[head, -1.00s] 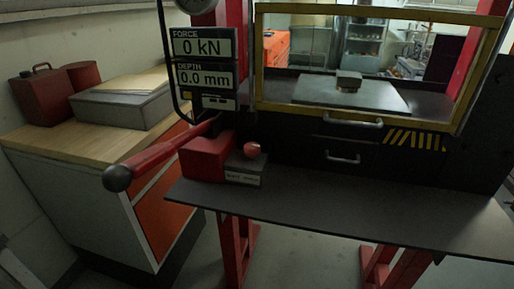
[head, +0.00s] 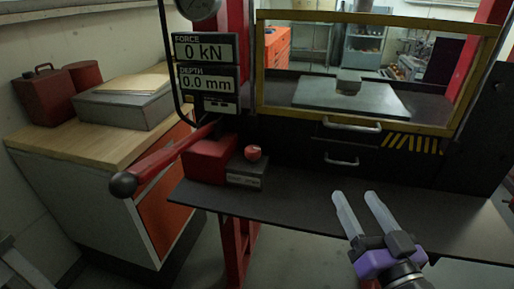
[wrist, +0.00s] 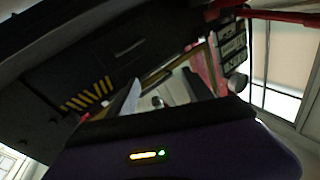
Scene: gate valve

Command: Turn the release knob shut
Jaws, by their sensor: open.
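The release knob (head: 253,152) is a small red knob on a dark grey block (head: 247,172) with a white label, beside the red pump body (head: 208,158) on the press shelf. My gripper (head: 354,198) is at the lower right in the head view, its two pale fingers apart with nothing between them. It is in front of the shelf, well to the right of the knob and apart from it. In the wrist view part of my gripper (wrist: 150,125) fills the lower middle; I cannot make out the knob there.
A red pump lever (head: 165,160) with a black ball end sticks out left. A yellow-framed guard (head: 375,17) stands behind the shelf (head: 300,205). The displays (head: 207,78) read 0 kN and 0.0 mm. A wooden-topped cabinet (head: 95,148) stands at left. The shelf right of the knob is clear.

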